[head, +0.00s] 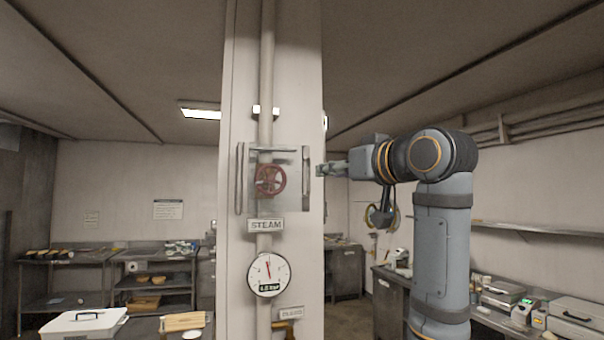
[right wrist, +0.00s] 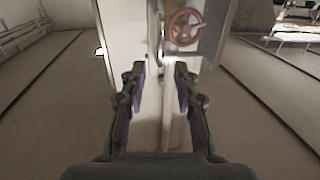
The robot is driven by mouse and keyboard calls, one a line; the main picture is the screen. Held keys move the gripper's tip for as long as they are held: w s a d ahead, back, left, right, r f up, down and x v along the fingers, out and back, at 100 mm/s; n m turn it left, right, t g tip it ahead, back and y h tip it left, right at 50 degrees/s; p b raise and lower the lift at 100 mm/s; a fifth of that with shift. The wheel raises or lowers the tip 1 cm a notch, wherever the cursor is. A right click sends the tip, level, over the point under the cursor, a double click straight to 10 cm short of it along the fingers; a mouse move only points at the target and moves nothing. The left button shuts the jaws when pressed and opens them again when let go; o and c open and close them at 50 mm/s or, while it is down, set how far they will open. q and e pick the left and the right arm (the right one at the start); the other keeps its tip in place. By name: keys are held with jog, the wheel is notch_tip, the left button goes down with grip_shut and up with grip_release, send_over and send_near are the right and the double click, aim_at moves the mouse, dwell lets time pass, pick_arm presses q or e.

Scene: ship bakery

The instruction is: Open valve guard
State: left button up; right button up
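The valve guard (head: 292,160) is a clear panel on the white column, in front of a red valve wheel (head: 270,181). It looks closed over the wheel. An upright grey bar handle (head: 306,177) runs along its right side, and another upright bar (head: 239,178) stands at its left side. My right gripper (head: 322,170) is just right of the right-hand bar; contact cannot be told. In the right wrist view my right gripper (right wrist: 159,82) has its fingers apart with nothing clearly between them, and the red wheel (right wrist: 185,27) shows beyond. My left gripper is out of view.
A STEAM label (head: 265,225) and a round pressure gauge (head: 268,274) sit below the guard. A vertical pipe (head: 266,60) runs along the column (head: 243,120). Counters with bakery gear stand at both sides, away from the column.

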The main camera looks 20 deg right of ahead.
aim_at(309, 175)
jog(key=p+x, duration=0.2)
jog(key=x, duration=0.1)
jog(key=p+x, duration=0.1)
jog(key=x, duration=0.2)
jog(key=p+x, duration=0.2)
jog(key=x, duration=0.1)
jog(key=shift+w+a+r+p, duration=0.2)
jog(key=shift+a+p, duration=0.1)
jog(key=shift+a, duration=0.1)
jog(key=shift+w+f, duration=0.1)
jog(key=shift+w, duration=0.15)
jog(key=shift+w+d+f, duration=0.1)
jog(key=shift+d, duration=0.25)
jog(key=c, duration=0.4)
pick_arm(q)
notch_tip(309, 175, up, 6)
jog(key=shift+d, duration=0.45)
pick_arm(e)
grip_shut()
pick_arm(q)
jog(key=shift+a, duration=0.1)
